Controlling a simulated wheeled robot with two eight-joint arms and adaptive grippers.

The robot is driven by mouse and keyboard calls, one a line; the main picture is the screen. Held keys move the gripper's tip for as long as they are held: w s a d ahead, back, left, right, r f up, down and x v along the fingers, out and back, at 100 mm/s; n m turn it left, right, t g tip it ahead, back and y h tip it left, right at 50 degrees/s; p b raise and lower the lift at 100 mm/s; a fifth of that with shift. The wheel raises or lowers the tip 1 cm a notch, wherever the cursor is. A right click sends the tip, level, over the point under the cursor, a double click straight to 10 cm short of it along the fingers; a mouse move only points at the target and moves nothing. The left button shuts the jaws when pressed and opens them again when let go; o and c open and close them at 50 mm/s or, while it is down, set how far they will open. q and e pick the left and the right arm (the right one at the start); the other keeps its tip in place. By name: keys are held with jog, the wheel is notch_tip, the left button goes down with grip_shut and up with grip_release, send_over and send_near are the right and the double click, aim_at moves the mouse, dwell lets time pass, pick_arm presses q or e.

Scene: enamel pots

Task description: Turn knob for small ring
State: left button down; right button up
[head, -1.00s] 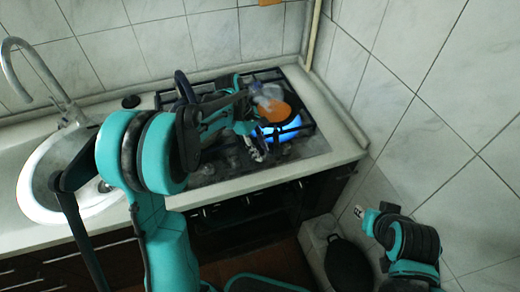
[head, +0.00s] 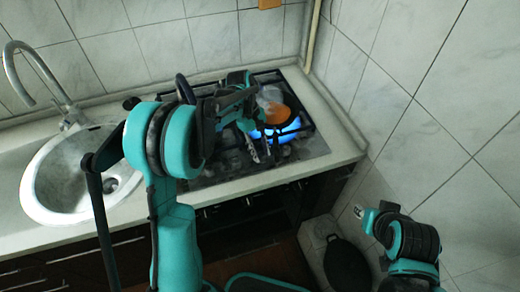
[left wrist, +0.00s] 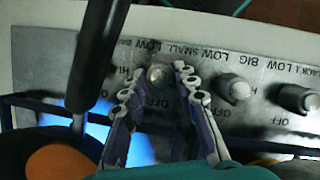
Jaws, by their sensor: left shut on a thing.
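The stove's control panel (left wrist: 215,52) shows in the left wrist view with a row of metal knobs. The knob for the small ring (left wrist: 158,76) sits by the "SMALL" lettering, between the fingertips of my left gripper (left wrist: 158,79). The gripper is shut on this knob. In the head view my left gripper (head: 258,148) is over the stove's front part, and the knob cannot be made out there. My right arm shows at the lower right of the head view, but its gripper is out of view.
More knobs stand to the right, one marked "BIG" (left wrist: 235,90). Blue flame (head: 284,130) glows on the stove under an orange-topped thing (head: 279,114). The sink (head: 55,185) lies left of the stove. A tiled wall (head: 430,120) bounds the right side.

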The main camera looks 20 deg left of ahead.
pick_arm(q)
jog(key=m+y, duration=0.1)
jog(key=m, duration=0.1)
jog(key=m+g+p, duration=0.1)
jog(key=m, duration=0.2)
jog(key=shift+w+d+y, duration=0.1)
jog(key=shift+d+y, duration=0.05)
jog(key=shift+y, duration=0.25)
jog(key=shift+m, duration=0.3)
jog(key=c, duration=1.2)
grip_release()
jog(key=shift+o, duration=0.2)
